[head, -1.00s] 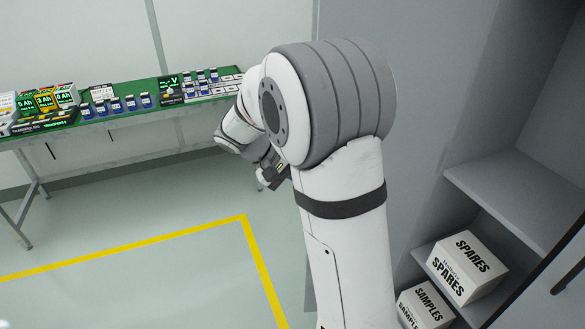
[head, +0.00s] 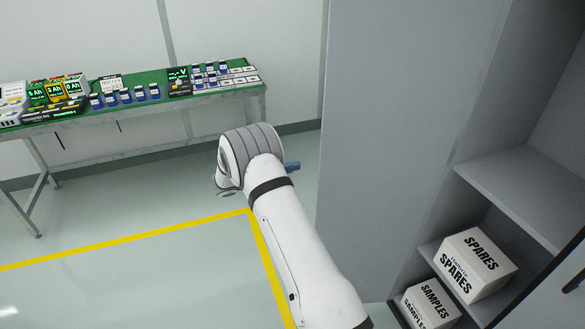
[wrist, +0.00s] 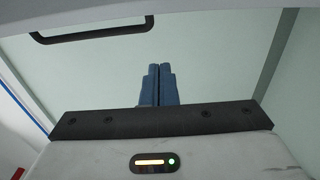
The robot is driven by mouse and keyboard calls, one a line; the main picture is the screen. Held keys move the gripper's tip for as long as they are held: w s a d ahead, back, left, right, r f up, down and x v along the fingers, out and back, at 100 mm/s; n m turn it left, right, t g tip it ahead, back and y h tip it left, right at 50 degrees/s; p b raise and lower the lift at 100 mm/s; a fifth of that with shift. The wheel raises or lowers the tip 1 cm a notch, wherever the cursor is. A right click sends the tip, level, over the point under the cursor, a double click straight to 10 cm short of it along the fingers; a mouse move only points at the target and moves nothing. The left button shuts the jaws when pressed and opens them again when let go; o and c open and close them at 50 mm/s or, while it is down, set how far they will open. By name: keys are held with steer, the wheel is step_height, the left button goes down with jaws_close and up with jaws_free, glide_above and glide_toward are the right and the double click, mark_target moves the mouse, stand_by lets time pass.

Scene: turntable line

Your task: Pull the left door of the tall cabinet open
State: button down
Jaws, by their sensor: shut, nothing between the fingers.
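The tall grey cabinet (head: 515,195) stands at the right of the head view with its shelves exposed. A large grey panel (head: 410,120) left of the shelves appears to be the left door, standing open. My gripper's blue fingertips (head: 292,167) point right, just left of this panel's edge; contact cannot be told there. In the wrist view the two fingers (wrist: 158,85) are shut together and empty. A dark bar handle (wrist: 90,30) on a pale surface lies up and left of them, apart from them.
Inside are a SPARES box (head: 470,263) and a SAMPLES box (head: 430,305). Another dark handle (head: 572,285) shows on a grey door at lower right. A green-topped bench (head: 130,75) with goods stands at the back left. Open floor with a yellow line (head: 150,234) lies left.

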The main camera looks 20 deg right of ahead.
steer(key=s+d+p, duration=0.2)
steer(key=s+d, duration=0.1)
steer(key=d, duration=0.2)
steer(key=shift+s+d+p, duration=0.25)
steer(key=shift+d+p, duration=0.1)
steer(key=shift+d, duration=0.05)
steer(key=shift+d, duration=0.1)
